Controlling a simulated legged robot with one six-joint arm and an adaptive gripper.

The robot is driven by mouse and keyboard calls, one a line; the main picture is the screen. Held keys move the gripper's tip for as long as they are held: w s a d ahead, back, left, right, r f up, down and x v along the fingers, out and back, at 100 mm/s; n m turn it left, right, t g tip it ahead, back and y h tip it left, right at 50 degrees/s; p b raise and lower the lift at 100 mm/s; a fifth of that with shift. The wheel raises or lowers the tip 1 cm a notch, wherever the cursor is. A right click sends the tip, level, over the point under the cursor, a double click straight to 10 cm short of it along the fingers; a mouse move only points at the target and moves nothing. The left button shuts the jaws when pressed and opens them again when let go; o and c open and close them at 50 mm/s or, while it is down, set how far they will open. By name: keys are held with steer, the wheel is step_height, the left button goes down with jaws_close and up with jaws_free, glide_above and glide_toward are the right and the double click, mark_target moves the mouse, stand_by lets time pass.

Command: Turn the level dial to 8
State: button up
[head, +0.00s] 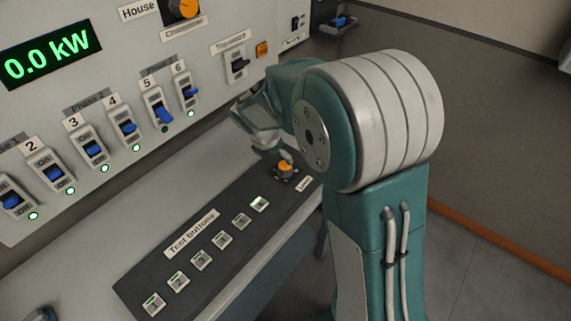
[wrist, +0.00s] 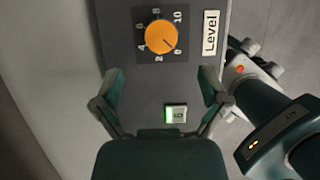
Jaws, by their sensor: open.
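The level dial is an orange round knob (wrist: 161,38) on a dark panel, beside a "Level" label (wrist: 210,33). Numbers 2, 4, 6, 8 and 10 show around it. Its dark pointer line aims to the lower right in the wrist view, away from the 8 at the top. My gripper (wrist: 163,92) is open and empty, its two fingers spread wide. The dial lies ahead of the fingertips, not between them. In the head view my gripper (head: 272,148) is above and close to the dial (head: 285,167); I cannot tell the exact gap.
A lit green test button (wrist: 174,113) lies between the fingers in the wrist view. Several test buttons (head: 201,260) line the panel (head: 140,270). The upright wall panel carries blue switches (head: 128,127), another orange dial (head: 184,9) and a display (head: 50,55) reading 0.0 kW.

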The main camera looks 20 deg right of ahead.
mark_target(284, 165)
steer(key=x, duration=0.7)
steer(key=shift+w+d+f, duration=0.1)
steer(key=shift+d+f, duration=0.1)
steer(key=shift+f, duration=0.05)
steer(key=shift+a, duration=0.1)
steer(key=c, duration=1.2)
